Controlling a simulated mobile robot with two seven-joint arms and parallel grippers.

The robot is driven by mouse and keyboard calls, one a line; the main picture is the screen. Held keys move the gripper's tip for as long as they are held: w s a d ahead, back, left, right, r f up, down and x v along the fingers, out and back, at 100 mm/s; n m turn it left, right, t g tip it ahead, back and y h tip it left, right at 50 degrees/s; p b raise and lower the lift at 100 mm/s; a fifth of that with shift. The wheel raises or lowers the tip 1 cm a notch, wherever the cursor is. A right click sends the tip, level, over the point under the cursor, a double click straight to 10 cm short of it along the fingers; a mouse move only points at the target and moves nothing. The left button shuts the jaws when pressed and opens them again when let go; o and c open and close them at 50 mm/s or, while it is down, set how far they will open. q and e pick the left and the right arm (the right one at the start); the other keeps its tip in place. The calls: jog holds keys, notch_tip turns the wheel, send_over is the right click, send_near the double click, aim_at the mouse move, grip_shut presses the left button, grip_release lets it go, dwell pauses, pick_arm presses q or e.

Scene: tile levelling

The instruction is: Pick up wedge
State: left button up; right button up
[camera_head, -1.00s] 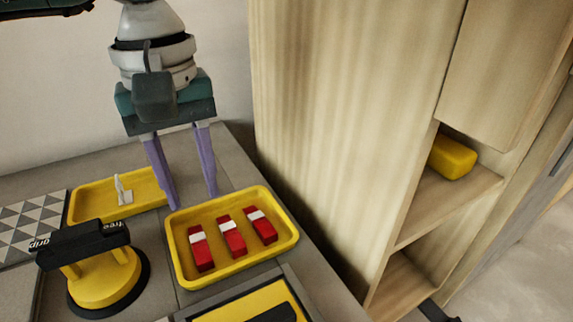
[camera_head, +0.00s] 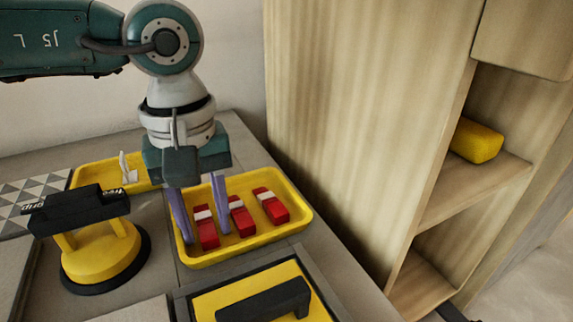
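Three red wedges with white bands lie in a yellow tray (camera_head: 262,249): the left wedge (camera_head: 207,236), the middle wedge (camera_head: 241,221) and the right wedge (camera_head: 271,207). My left gripper (camera_head: 205,237) points down over the left part of this tray. Its two purple fingers are spread apart. The left wedge shows between the fingers, and the right finger is close to the middle wedge. I cannot tell whether the fingers touch a wedge. My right gripper is not in view.
A yellow suction lifter (camera_head: 100,260) with a black handle stands left of the wedge tray. Behind is another yellow tray (camera_head: 88,178) with a white piece (camera_head: 127,168). A black-handled yellow float (camera_head: 262,300) lies in front. A wooden cabinet (camera_head: 350,120) rises at right.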

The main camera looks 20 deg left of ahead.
pick_arm(q)
grip_shut()
jog(key=shift+r, duration=0.1)
